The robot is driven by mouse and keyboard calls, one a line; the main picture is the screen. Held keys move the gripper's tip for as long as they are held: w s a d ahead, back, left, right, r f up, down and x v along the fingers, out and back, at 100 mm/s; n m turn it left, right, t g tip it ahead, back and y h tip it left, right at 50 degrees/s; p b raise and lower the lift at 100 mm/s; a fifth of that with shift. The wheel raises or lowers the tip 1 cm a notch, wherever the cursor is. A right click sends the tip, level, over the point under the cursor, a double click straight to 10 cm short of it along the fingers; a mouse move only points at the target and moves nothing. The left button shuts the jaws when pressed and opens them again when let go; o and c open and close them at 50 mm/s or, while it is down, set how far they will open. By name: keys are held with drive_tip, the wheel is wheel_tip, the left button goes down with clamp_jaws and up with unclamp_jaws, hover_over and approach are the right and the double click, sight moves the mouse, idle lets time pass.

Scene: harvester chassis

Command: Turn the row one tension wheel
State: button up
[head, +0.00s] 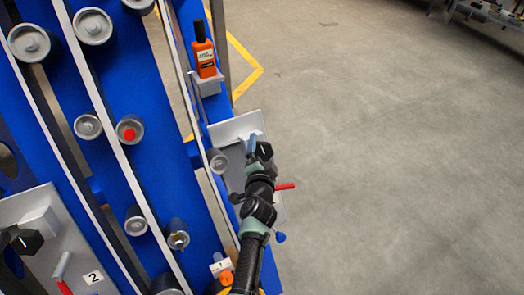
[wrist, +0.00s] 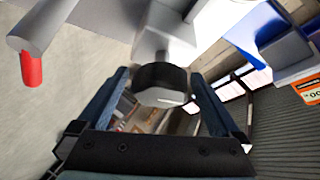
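The row one tension wheel is a black knob (wrist: 160,84) with a pale mark, on a light grey mount. It sits between the two fingers of my gripper (wrist: 158,78) in the wrist view. The fingers are apart, with a visible gap on the left of the knob; the right finger is close, and I cannot tell if it touches. In the head view my gripper (head: 257,146) is over the grey row one plate (head: 232,129) and largely hides the wheel. The row one label (head: 221,267) is lower down beside my arm.
A red-ended lever (head: 286,186) sticks out near my wrist; it also shows in the wrist view (wrist: 31,68). An orange bottle (head: 204,58) stands on a bracket above. The row two wheel (head: 26,241) is at left. Rollers and belts line the blue chassis.

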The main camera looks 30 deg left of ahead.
drive_tip(key=p+v, duration=0.5)
drive_tip(key=v, duration=0.8)
drive_tip(key=shift+f, duration=0.1)
drive_tip(key=w+d+r+n+t, duration=0.1)
drive_tip(key=w+d+r+t, duration=0.15)
drive_tip(key=r, duration=0.95)
drive_tip(key=w+d+r+n+t, duration=0.2)
drive_tip(key=w+d+r, duration=0.1)
drive_tip(key=r, duration=0.9)
drive_tip(key=w+d+r+n+t, duration=0.1)
drive_tip(key=w+d+r+t, duration=0.2)
drive_tip(key=r, duration=1)
drive_tip(key=s+d+r+t+h, duration=0.3)
drive_tip(key=s+d+r, duration=0.25)
drive_tip(key=r, duration=0.35)
drive_tip(key=s+d+r+n+t+h, duration=0.15)
drive_tip(key=s+d+r, duration=0.35)
drive_tip(key=r, duration=0.5)
drive_tip(key=s+d+r+m+t+h, duration=0.1)
drive_tip(key=s+d+r+t+h, duration=0.25)
drive_tip(key=s+r, duration=0.45)
wheel_tip(320, 180, up, 13)
drive_tip(key=w+p, duration=0.2)
drive_tip(key=p, duration=1.1)
drive_tip(key=shift+w+r+n+g+p, duration=0.15)
drive_tip(key=shift+w+n+g+p, duration=0.05)
drive_tip(key=shift+n+g+p, duration=0.15)
